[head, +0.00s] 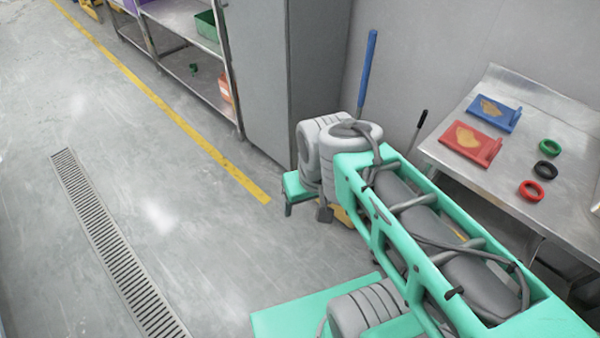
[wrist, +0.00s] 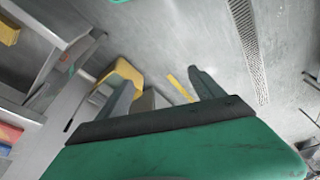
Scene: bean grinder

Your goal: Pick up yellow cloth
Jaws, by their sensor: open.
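I cannot pick out the yellow cloth for certain. In the wrist view a small yellow item (wrist: 9,31) shows at the upper left edge; I cannot tell whether it is cloth. My gripper (wrist: 163,88) is open, with its two fingers spread and nothing visible between them. It is in the air, away from the tabletop. A larger yellow object (wrist: 124,72), which looks like part of a bucket, shows behind the left finger. In the head view my arm hides the gripper's fingers and part of the floor by the table.
A steel table (head: 480,187) stands at the right. It holds a blue board (head: 508,119), a red board (head: 484,153) and green (head: 551,146), black (head: 547,170) and red (head: 531,191) rings. A grey cabinet (head: 262,80) and shelves stand behind. Open floor with a drain (head: 115,250) lies left.

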